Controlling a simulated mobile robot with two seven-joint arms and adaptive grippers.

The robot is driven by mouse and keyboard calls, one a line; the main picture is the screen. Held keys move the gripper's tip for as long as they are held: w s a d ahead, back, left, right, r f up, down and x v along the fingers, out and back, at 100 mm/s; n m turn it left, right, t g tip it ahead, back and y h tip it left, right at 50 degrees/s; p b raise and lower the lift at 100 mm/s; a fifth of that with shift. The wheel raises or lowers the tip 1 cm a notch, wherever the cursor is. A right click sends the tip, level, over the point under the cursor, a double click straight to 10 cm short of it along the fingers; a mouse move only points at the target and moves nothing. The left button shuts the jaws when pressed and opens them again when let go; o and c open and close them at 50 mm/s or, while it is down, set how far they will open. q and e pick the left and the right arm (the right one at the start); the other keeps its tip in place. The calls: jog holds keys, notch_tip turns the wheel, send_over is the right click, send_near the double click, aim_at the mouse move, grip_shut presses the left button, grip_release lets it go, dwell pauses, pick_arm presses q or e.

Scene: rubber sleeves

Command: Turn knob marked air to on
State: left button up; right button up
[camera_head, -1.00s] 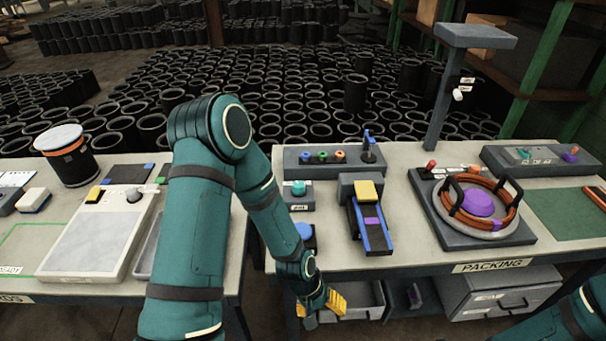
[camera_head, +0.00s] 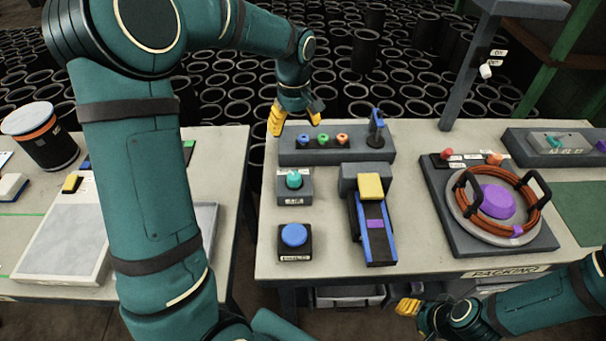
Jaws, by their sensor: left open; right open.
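A teal knob (camera_head: 294,180) sits on a small grey box near the left edge of the right-hand table. The white label on the box front is too small to read surely, so I cannot confirm that it says air, nor read the knob's setting. My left gripper (camera_head: 296,116) is open and empty, pointing down with yellow fingertips above the back-left of the table, behind and above the knob, apart from it. My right gripper (camera_head: 408,307) is open, low in front of the table's front edge, away from the knob.
A grey block with coloured rings (camera_head: 323,140) stands behind the knob. A blue button (camera_head: 294,235) lies in front of it. A small conveyor (camera_head: 374,226) is to its right, and a round fixture with an orange hose (camera_head: 476,232) further right. A gap separates the two tables.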

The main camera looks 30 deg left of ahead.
aim_at(294, 175)
pick_arm(q)
jog(key=f+b, duration=0.2)
jog(key=f, duration=0.4)
jog(key=f+b, duration=0.2)
jog(key=f, duration=0.4)
jog(key=s+f+b, duration=0.1)
jog(key=f+b, duration=0.1)
jog(key=f, duration=0.4)
jog(key=shift+s, duration=0.1)
pick_arm(e)
notch_tip(294, 175, down, 7)
jog(key=s, duration=0.1)
jog(key=shift+s+f, duration=0.15)
jog(key=shift+s, duration=0.05)
jog(key=shift+a, duration=0.1)
pick_arm(q)
jog(key=c, duration=1.2)
